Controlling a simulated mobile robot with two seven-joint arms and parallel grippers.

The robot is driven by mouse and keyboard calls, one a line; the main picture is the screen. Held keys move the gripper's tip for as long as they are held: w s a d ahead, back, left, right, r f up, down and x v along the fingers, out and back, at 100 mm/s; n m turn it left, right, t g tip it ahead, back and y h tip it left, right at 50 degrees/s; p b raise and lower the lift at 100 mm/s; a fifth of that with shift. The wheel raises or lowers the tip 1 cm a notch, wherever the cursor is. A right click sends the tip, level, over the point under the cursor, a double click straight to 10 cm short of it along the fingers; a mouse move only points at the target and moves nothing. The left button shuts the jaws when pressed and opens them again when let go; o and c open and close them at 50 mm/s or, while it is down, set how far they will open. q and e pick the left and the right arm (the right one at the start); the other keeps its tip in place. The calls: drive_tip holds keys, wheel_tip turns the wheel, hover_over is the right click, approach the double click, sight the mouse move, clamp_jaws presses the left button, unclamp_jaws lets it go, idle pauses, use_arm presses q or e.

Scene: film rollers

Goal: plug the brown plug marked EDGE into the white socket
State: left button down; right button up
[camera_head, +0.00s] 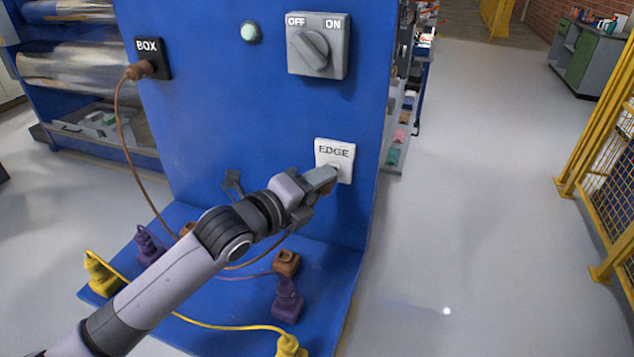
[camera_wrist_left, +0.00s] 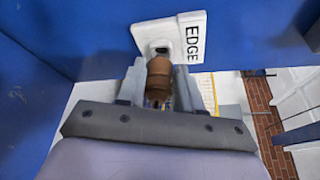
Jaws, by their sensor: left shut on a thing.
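The white socket (camera_head: 334,155) marked EDGE is on the blue upright panel, at its right side. It also shows in the left wrist view (camera_wrist_left: 168,35), with its dark hole visible. My left gripper (camera_head: 325,180) is at the lower part of this socket. In the left wrist view my left gripper (camera_wrist_left: 159,84) is shut on a brown plug (camera_wrist_left: 159,72). The plug's end points toward the hole and lies just below it in the picture; I cannot tell whether they touch. The gripper hides this plug in the head view. No marking on it is readable. My right gripper is not in view.
A brown plug (camera_head: 138,70) sits in the black BOX socket (camera_head: 157,58). An OFF/ON switch (camera_head: 318,46) and a green button (camera_head: 250,32) are above. Brown, purple (camera_head: 287,300) and yellow (camera_head: 101,273) plugs with cords lie on the blue base. Open floor is at right.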

use_arm(q)
drive_tip(key=shift+w+d, duration=0.2)
drive_tip(key=shift+w, duration=0.5)
drive_tip(key=c, duration=0.7)
unclamp_jaws()
drive_tip(key=shift+o, duration=0.2)
drive_tip(key=shift+s, duration=0.1)
